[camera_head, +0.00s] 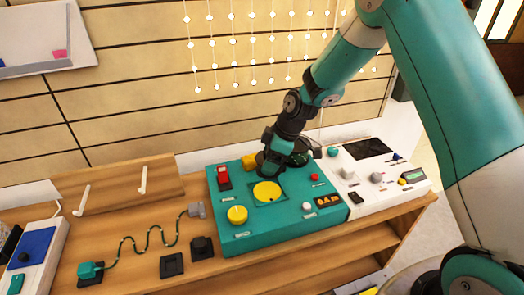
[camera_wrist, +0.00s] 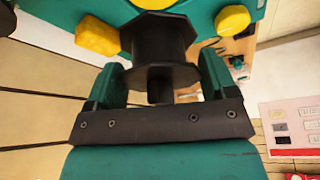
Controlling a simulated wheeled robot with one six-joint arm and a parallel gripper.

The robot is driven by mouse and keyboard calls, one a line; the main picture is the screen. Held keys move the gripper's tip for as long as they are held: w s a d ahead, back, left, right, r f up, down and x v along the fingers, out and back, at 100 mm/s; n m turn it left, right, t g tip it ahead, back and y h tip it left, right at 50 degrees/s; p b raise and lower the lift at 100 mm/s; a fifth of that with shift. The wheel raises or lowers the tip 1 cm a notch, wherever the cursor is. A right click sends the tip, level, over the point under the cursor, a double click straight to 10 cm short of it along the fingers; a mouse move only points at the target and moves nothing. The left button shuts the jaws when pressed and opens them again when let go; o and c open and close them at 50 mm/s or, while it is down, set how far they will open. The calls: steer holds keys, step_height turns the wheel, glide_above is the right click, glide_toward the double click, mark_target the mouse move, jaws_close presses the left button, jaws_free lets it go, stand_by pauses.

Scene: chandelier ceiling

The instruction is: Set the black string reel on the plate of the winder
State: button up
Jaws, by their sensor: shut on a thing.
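The black string reel (camera_wrist: 160,45) is held between the two teal fingers of my gripper (camera_wrist: 155,85) in the wrist view. In the head view my gripper (camera_head: 271,163) is over the back part of the teal winder panel (camera_head: 290,220), just behind the round yellow plate (camera_head: 267,191). The reel is mostly hidden or merged with the dark gripper there. The plate looks bare in the head view. A yellow round piece (camera_wrist: 152,3), likely the plate, is cut off at the top of the wrist view. The height of the reel above the panel is hard to tell.
A yellow block (camera_head: 249,162), a red switch (camera_head: 224,177) and a yellow knob (camera_head: 237,214) stand on the panel around the plate. A white control unit (camera_head: 372,178) adjoins it on the right. A striped cable (camera_head: 150,245) lies on the wooden bench at left.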

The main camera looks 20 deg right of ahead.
steer(key=shift+d+f, duration=0.1)
steer(key=shift+b+x, duration=1)
steer(key=shift+x, duration=0.3)
step_height(320, 180, down, 4)
steer(key=b, duration=0.3)
steer(key=shift+s+d+f, duration=0.1)
steer(key=shift+s+f, duration=0.05)
steer(key=shift+f, duration=0.3)
steer(key=shift+s+d, duration=0.1)
steer(key=shift+d, duration=0.05)
steer(key=shift+f+b, duration=0.55)
steer(key=shift+f, duration=0.1)
stand_by(1.1)
steer(key=o, duration=0.9)
steer(key=shift+c, duration=0.7)
